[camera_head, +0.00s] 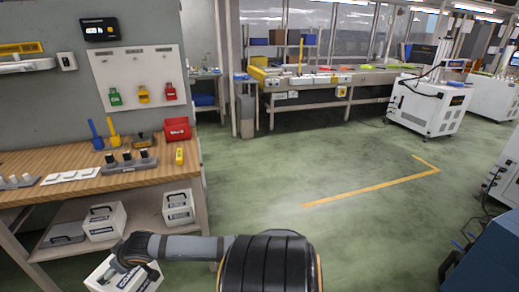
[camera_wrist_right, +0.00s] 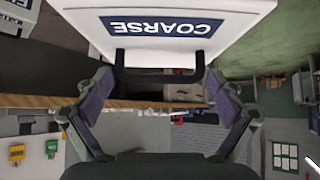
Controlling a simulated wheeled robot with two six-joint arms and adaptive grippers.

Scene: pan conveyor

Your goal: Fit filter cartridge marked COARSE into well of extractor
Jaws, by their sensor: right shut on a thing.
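The filter cartridge marked COARSE (camera_wrist_right: 165,27) is a white box with a dark blue label and a black handle, at the top of the right wrist view. My right gripper (camera_wrist_right: 160,84) is shut on its handle, one purple-padded finger at each end. In the head view the white cartridge (camera_head: 112,282) hangs from my right gripper (camera_head: 136,250) at the bottom left, partly cut off by the frame edge. It is in front of the bench's lower shelf. My left gripper is not in view. I cannot make out the extractor or its well for certain.
Two other labelled white boxes with handles (camera_head: 103,222) (camera_head: 179,207) stand on the bench's lower shelf, beside a grey-topped one (camera_head: 63,236). The wooden benchtop (camera_head: 145,178) carries knobs, a red bin (camera_head: 177,129) and tools. Green floor (camera_head: 290,170) is clear to the right.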

